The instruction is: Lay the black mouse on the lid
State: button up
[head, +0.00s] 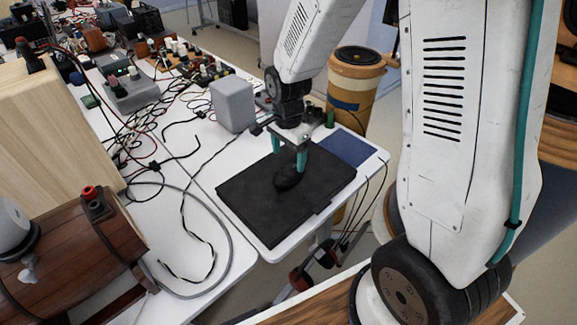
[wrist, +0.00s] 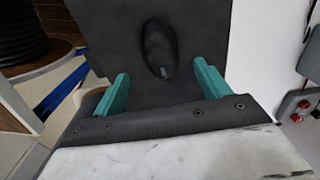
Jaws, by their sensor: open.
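The black mouse (head: 289,177) lies on the dark flat slab (head: 245,205), which looks like the lid, on the white table. In the wrist view the mouse (wrist: 158,50) shows as a dark oval on the slab (wrist: 105,25), lying beyond my fingertips. My gripper (head: 289,160) is above the mouse, pointing down, with its teal fingers apart. In the wrist view my gripper (wrist: 161,68) is open and empty, one finger to each side, with a gap to the mouse. The mouse's underside is hidden.
A grey box (head: 233,105) stands behind the slab. A blue pad (head: 345,149) lies at the slab's far right, near the table edge. Cables (head: 195,225) spread over the table to the left. A tan barrel (head: 354,85) stands behind the table.

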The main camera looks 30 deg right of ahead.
aim_at(288, 170)
jog(key=s+r+n, duration=0.3)
jog(key=s+r, duration=0.1)
jog(key=r, duration=0.4)
jog(key=s+r+n, duration=0.3)
jog(key=s+r, duration=0.1)
jog(key=r, duration=0.4)
jog(key=s+r+n, duration=0.3)
jog(key=s+n, duration=0.1)
jog(key=s, duration=0.3)
jog(key=s+d+r+n+t, duration=0.1)
jog(key=s+r+n, duration=0.2)
jog(key=s, duration=0.5)
jog(key=shift+s+d+n, duration=0.25)
jog(key=shift+s+n, duration=0.05)
jog(key=shift+n, duration=0.4)
